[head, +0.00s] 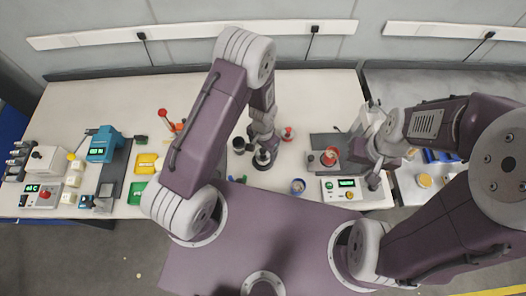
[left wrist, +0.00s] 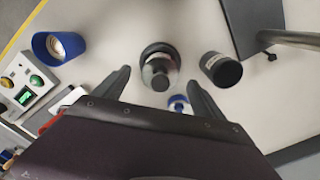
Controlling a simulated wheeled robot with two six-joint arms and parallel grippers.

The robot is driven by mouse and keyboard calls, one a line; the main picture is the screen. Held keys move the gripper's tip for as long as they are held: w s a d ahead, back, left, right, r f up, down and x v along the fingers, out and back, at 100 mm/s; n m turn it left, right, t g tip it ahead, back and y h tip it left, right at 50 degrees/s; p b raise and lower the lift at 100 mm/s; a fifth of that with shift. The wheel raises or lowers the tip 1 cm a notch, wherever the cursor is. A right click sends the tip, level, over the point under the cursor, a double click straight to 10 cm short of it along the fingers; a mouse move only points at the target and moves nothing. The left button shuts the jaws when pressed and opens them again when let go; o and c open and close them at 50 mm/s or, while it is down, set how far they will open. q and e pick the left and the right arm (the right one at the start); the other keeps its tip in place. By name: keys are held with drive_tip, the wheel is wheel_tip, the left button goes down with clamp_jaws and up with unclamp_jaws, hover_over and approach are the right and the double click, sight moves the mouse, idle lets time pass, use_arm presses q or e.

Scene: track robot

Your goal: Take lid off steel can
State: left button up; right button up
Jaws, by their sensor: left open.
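The steel can (left wrist: 160,62) shows in the left wrist view as a round grey body with a dark rim and a dark knob on top. In the head view it (head: 263,160) stands on the bench, partly covered by my left gripper (head: 264,146). In the left wrist view my left gripper (left wrist: 158,88) is open, its two dark fingers apart, with the can seen between and beyond them. I cannot tell whether either finger touches it. My right gripper (head: 366,152) is at the bench's right part; its fingers are too small to read.
A black cup (left wrist: 222,70) and a blue cup (left wrist: 58,46) flank the can. A small blue item (left wrist: 180,103) shows between the fingers. A red-topped jar (head: 288,133) stands behind. A device with a green display (head: 346,184) is at right; bench is clear at back left.

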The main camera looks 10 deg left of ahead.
use_arm(q)
drive_tip(key=shift+w+f, duration=0.1)
drive_tip(key=shift+f, duration=0.5)
drive_tip(key=c, duration=1.4)
drive_tip(key=shift+r, duration=0.15)
drive_tip(key=r, duration=0.1)
drive_tip(key=r+b, duration=0.1)
drive_tip(key=r, duration=0.2)
drive_tip(key=shift+d, duration=0.25)
drive_tip(key=shift+s+d+r+b, duration=0.5)
drive_tip(key=shift+d+r, duration=0.65)
drive_tip(key=shift+d, duration=0.65)
drive_tip(key=shift+s+d+r+b, duration=0.35)
drive_tip(key=shift+s+d+r, duration=0.2)
drive_tip(key=shift+d+r, duration=0.95)
drive_tip(key=shift+s+d+r+b, duration=0.5)
drive_tip(key=shift+d+r, duration=0.3)
drive_tip(key=shift+d, duration=1.3)
